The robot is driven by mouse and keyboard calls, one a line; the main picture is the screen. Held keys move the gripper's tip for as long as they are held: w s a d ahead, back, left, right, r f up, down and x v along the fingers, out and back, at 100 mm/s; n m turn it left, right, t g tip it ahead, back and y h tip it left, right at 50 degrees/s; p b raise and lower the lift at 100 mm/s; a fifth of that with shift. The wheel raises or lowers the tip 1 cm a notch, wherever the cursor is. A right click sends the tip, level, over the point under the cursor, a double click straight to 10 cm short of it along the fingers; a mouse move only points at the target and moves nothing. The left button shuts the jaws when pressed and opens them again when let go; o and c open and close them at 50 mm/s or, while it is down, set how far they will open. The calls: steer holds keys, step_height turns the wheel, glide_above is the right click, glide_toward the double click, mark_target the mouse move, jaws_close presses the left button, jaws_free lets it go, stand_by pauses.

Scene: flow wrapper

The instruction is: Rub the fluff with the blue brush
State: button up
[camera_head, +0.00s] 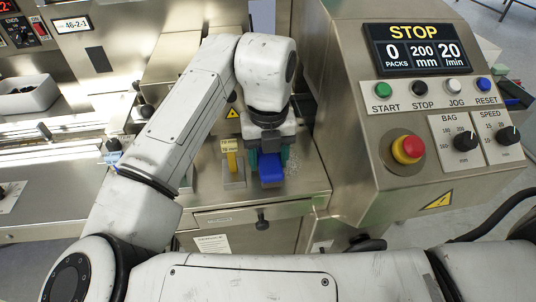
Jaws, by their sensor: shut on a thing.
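My gripper (268,158) points down over the metal shelf of the machine. It is shut on the blue brush (270,173), whose blue body shows between the greenish fingers and sticks out toward the front. The brush is at or just above the shelf; I cannot tell if it touches. The fluff is not clear; faint grey specks (296,187) lie on the shelf just right of the brush and may be part of it. My gripper hides the area behind the brush.
A drawer with a dark knob (262,221) is below the shelf (312,180).

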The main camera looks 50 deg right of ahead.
mark_target(300, 160)
steer(key=shift+f, duration=0.35)
steer(key=shift+s+d+r+p, duration=0.15)
steer(key=shift+s+d+p, duration=0.15)
steer(key=shift+s+d, duration=0.75)
steer(key=shift+s+d+f+p, duration=0.2)
steer(key=shift+s+d+p, duration=0.25)
steer(key=shift+s+d, duration=1.15)
steer(key=shift+w+d, duration=0.1)
steer(key=shift+w+d+r, duration=0.1)
steer(key=shift+w+d, duration=0.3)
steer(key=shift+w, duration=0.05)
steer(key=shift+w+a+f+b, duration=0.2)
steer(key=shift+w+a+b, duration=0.35)
steer(key=shift+w+a, duration=1)
steer(key=shift+w+a+r, duration=0.15)
steer(key=shift+w+a, duration=0.95)
steer(key=shift+w, duration=0.05)
